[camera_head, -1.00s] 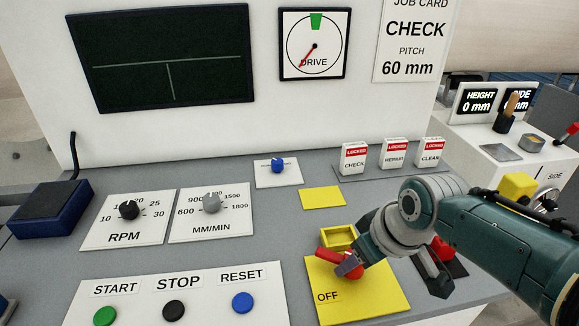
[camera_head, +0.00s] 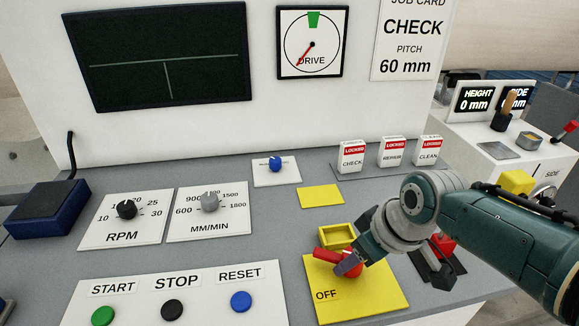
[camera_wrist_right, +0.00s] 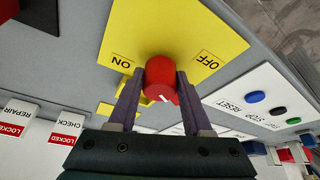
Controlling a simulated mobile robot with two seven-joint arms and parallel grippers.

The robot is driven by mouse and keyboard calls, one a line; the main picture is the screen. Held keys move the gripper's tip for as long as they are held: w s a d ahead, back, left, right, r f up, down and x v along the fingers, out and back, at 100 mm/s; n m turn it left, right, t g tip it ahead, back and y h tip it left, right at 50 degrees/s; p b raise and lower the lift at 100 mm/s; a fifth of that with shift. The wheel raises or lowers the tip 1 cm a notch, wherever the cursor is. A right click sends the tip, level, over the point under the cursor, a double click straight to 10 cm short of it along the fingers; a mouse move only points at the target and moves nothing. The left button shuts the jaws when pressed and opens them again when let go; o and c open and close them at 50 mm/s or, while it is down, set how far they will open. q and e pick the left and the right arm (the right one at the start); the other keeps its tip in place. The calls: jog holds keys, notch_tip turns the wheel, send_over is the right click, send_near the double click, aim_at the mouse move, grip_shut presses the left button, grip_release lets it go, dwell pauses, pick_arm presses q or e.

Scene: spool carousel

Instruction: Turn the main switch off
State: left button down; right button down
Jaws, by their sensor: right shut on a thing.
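The main switch is a red knob (camera_head: 350,263) on a yellow plate (camera_head: 380,296) marked OFF at its near left corner. My right gripper (camera_head: 352,265) reaches in from the right and is shut on the knob; arm and fingers hide part of it and of the plate. In the right wrist view the red knob (camera_wrist_right: 161,78) sits between the two fingers of the gripper (camera_wrist_right: 158,92). ON shows to the left on the yellow plate (camera_wrist_right: 165,35), OFF to the right. A short white mark shows on the knob's lower edge. My left gripper is not in view.
An open yellow box (camera_head: 337,236) stands just behind the plate. A red button on a dark base (camera_head: 445,244) lies under my right arm. START (camera_head: 103,316), STOP (camera_head: 172,309) and RESET (camera_head: 241,301) buttons are to the left. Three locked covers (camera_head: 393,151) stand behind.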

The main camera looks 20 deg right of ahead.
jog(key=shift+w+a+r+n, duration=0.25)
jog(key=shift+w+n, duration=0.05)
jog(key=shift+n, duration=0.1)
dwell(0.7)
jog(key=shift+n+y, duration=0.3)
dwell(0.5)
jog(key=c, duration=0.7)
grip_release()
jog(key=shift+c, duration=0.2)
jog(key=shift+o, duration=0.7)
jog(key=o, duration=0.3)
jog(key=shift+s+d+f, duration=0.1)
jog(key=shift+s+f, duration=0.05)
jog(key=p+v, duration=0.3)
jog(key=v, duration=0.7)
